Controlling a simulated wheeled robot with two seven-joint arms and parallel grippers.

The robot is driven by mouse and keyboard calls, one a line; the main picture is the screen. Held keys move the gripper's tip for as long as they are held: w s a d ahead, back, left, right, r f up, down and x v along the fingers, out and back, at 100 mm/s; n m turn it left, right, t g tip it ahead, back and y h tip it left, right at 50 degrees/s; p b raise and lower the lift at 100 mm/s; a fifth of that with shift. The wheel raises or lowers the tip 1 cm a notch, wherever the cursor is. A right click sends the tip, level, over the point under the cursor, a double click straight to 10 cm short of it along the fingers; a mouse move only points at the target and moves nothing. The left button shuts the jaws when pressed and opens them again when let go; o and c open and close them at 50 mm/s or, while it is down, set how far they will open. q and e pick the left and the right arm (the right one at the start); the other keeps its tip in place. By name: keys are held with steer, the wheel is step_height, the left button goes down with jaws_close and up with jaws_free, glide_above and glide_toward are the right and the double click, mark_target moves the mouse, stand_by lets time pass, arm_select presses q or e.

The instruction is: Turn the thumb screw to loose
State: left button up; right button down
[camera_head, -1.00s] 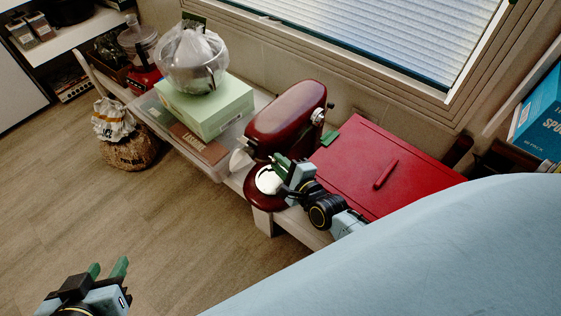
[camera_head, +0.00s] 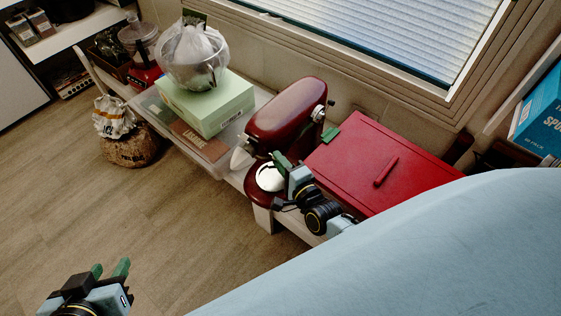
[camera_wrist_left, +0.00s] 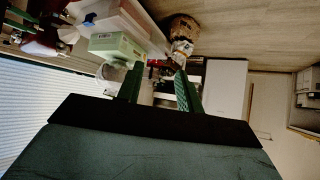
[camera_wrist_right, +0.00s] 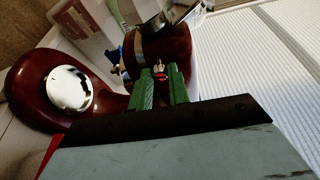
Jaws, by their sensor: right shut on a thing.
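A dark red stand mixer (camera_head: 288,115) stands on the low white bench, with its round silver plate (camera_head: 270,177) at its base. The mixer's base and plate also show in the right wrist view (camera_wrist_right: 68,88). My right gripper (camera_head: 281,160) is at the mixer's neck, below the head. In the right wrist view its green fingers (camera_wrist_right: 161,84) are shut on a small metallic thumb screw (camera_wrist_right: 159,69), which is partly hidden between them. My left gripper (camera_head: 110,269) is open and empty above the floor, far from the mixer. Its two spread fingers show in the left wrist view (camera_wrist_left: 157,88).
A red box (camera_head: 375,165) lies right of the mixer, close to my right arm.

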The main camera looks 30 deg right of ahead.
steer(key=c, duration=1.3)
jaws_free()
arm_select(q)
steer(key=s+a+f+g+y+p, duration=0.1)
steer(key=s+a+f+g+p, duration=0.2)
steer(key=s+f+g, duration=0.3)
steer(key=shift+s+a+f+y+p, duration=0.4)
steer(key=shift+s+a+f, duration=0.3)
steer(key=shift+s+f, duration=0.25)
arm_select(e)
steer(key=shift+s+d+r, duration=0.15)
steer(key=shift+s, duration=2.05)
steer(key=shift+s+d+r, duration=0.1)
steer(key=shift+s+r, duration=0.1)
steer(key=shift+s, duration=2.05)
steer(key=shift+s+d+r, duration=0.15)
steer(key=shift+s, duration=2.05)
steer(key=shift+c, duration=0.2)
